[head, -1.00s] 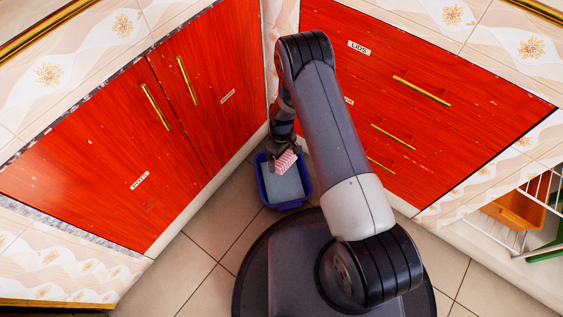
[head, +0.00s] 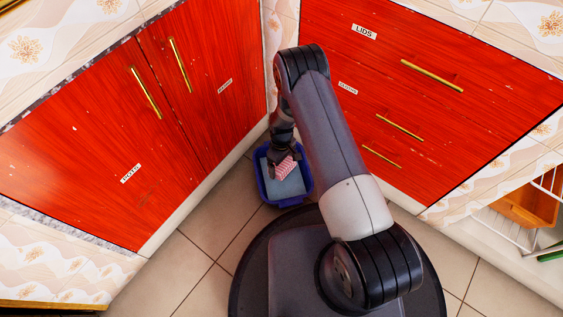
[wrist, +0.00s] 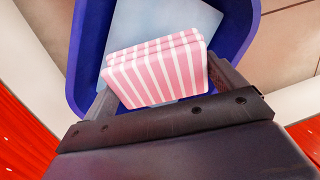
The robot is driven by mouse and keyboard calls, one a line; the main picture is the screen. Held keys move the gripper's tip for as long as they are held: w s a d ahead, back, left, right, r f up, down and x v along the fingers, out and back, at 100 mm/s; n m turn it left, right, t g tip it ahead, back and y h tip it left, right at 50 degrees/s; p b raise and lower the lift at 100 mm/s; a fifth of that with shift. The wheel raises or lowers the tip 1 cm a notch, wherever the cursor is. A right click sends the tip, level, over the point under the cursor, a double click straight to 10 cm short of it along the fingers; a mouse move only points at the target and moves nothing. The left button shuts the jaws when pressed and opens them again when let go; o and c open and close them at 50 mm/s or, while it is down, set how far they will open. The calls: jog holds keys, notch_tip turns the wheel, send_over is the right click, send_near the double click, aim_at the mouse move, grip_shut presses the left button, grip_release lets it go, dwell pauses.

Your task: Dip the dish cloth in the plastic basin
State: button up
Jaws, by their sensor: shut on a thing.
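The dish cloth (head: 286,168) is a folded pink and white striped block. My gripper (head: 276,163) is shut on it, and the wrist view shows the cloth (wrist: 159,70) held between both fingers of the gripper (wrist: 160,85). The blue plastic basin (head: 304,188) stands on the floor in the corner, with a pale blue-grey surface inside that looks like water. The cloth is over the basin's opening. I cannot tell whether it touches the water. The basin's blue wall (wrist: 90,35) also shows around the cloth in the wrist view.
Red cabinet doors (head: 100,150) stand to the left and red drawers (head: 440,120) to the right, close to the basin. A white wire rack (head: 520,225) with an orange container (head: 530,203) is at the lower right. Tiled floor (head: 205,240) is free left of the basin.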

aim_at(281, 165)
notch_tip(281, 165, down, 4)
jog(key=shift+r+b, duration=0.1)
jog(key=shift+b, duration=0.9)
jog(key=shift+f, duration=1.35)
jog(key=shift+r+p, duration=0.15)
jog(key=shift+p, duration=0.15)
jog(key=shift+r+p, duration=2.9)
jog(key=shift+r, duration=2.5)
jog(key=shift+r, duration=0.1)
jog(key=shift+r+p, duration=0.9)
jog(key=shift+r, duration=1)
